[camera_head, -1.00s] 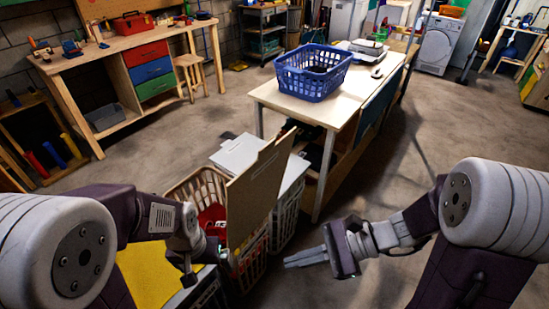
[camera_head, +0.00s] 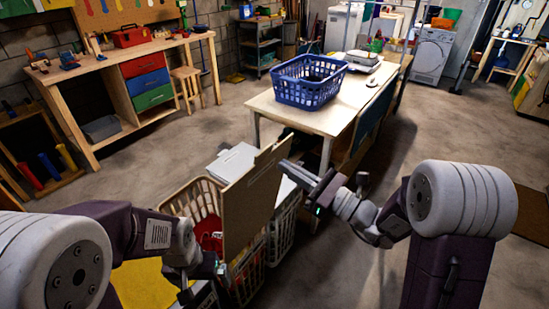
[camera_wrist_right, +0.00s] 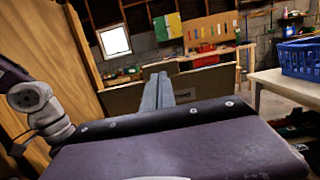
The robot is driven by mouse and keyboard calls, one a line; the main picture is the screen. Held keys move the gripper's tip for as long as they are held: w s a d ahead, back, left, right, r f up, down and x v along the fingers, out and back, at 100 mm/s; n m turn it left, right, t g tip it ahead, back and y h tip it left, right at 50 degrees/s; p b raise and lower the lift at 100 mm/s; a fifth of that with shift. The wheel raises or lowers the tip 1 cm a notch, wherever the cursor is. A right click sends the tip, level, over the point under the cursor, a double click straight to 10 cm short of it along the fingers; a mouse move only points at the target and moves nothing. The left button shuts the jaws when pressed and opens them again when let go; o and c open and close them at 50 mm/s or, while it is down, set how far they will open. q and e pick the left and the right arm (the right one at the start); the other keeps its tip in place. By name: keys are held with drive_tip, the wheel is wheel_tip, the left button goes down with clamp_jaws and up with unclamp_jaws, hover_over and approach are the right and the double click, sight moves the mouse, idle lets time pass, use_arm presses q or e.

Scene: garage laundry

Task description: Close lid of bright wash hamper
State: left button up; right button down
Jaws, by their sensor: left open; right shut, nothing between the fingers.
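An open hamper (camera_head: 183,203) with pale slatted sides stands at the lower middle of the head view, with red cloth inside. Its tan lid (camera_head: 245,212) stands upright on the right side. My right gripper (camera_head: 287,168) is shut and empty, with its fingertips close to the lid's top right edge; I cannot tell if they touch. In the right wrist view the shut fingers (camera_wrist_right: 158,88) point ahead, with a tan panel, probably the lid, behind them. My left gripper (camera_head: 214,268) is open and low, at the hamper's near side.
A hamper with a white lid (camera_head: 231,162) stands behind the tan lid. A wooden table (camera_head: 262,102) with a blue basket (camera_head: 309,82) is beyond it. A workbench (camera_head: 124,56) stands at the left.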

sight(264, 153)
use_arm(q)
drive_tip(key=shift+r, duration=0.35)
use_arm(e)
drive_tip(key=shift+x, duration=2.2)
use_arm(q)
drive_tip(key=shift+r+p, duration=0.1)
drive_tip(key=shift+p, duration=0.25)
use_arm(e)
drive_tip(key=shift+a, duration=0.1)
